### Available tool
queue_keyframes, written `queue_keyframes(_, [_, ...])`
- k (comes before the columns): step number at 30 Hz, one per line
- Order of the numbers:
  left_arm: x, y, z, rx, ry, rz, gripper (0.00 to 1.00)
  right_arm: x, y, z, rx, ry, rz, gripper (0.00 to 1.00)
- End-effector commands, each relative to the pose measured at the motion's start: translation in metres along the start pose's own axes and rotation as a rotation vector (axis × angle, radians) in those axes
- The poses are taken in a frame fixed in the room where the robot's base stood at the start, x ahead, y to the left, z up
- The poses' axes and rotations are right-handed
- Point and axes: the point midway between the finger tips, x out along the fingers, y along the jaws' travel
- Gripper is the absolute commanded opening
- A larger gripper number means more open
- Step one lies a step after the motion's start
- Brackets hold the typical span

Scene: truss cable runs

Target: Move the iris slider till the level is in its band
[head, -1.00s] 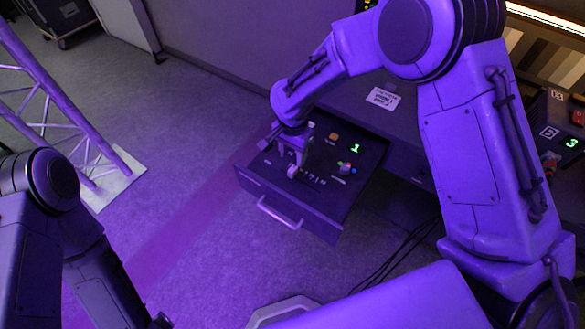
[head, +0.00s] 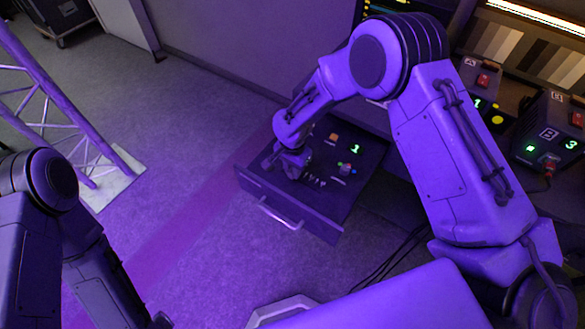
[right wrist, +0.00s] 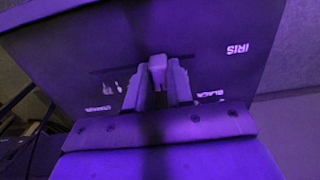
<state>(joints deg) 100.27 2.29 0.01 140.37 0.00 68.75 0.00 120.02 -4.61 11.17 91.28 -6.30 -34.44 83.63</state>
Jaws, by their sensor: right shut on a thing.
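The control drawer (head: 325,205) is pulled out, with a dark panel, a green digit 1 and small knobs. In the right wrist view, the panel (right wrist: 215,30) carries the word IRIS beside a dark slot. The pale iris slider knob (right wrist: 157,66) stands at this slot, between the fingers of my right gripper (right wrist: 158,82), which is shut on it. In the head view, my right gripper (head: 294,167) is low over the panel's left part and hides the knob.
Boxes marked A (head: 480,84) and B (head: 550,132) stand at the right. Part of a screen (head: 400,8) with coloured lines shows at the top. A truss (head: 45,105) stands on the left. Cables hang right of the drawer. The floor left of the drawer is clear.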

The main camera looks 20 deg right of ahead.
Motion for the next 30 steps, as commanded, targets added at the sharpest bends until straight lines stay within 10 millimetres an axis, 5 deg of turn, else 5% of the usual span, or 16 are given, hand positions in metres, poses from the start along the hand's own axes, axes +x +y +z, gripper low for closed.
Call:
queue_keyframes(13, [-0.010,-0.001,-0.004,0.000,0.000,0.000,0.56,0.002,0.010,0.001,0.000,-0.003,0.002,0.00])
queue_keyframes(14, [-0.010,-0.001,-0.004,0.000,0.000,0.000,0.56,0.002,0.010,0.001,0.000,-0.003,0.002,0.24])
queue_keyframes(16, [-0.010,-0.001,-0.004,0.000,0.000,0.000,0.56,0.002,0.010,0.001,0.000,-0.003,0.001,0.47])
queue_keyframes(26, [-0.010,-0.001,-0.004,0.000,0.000,0.000,0.56,-0.002,0.010,0.001,0.000,-0.001,0.000,0.47])
queue_keyframes(30, [-0.007,-0.001,-0.003,0.000,0.000,0.000,0.56,-0.026,0.009,0.000,0.001,0.001,-0.003,0.47])
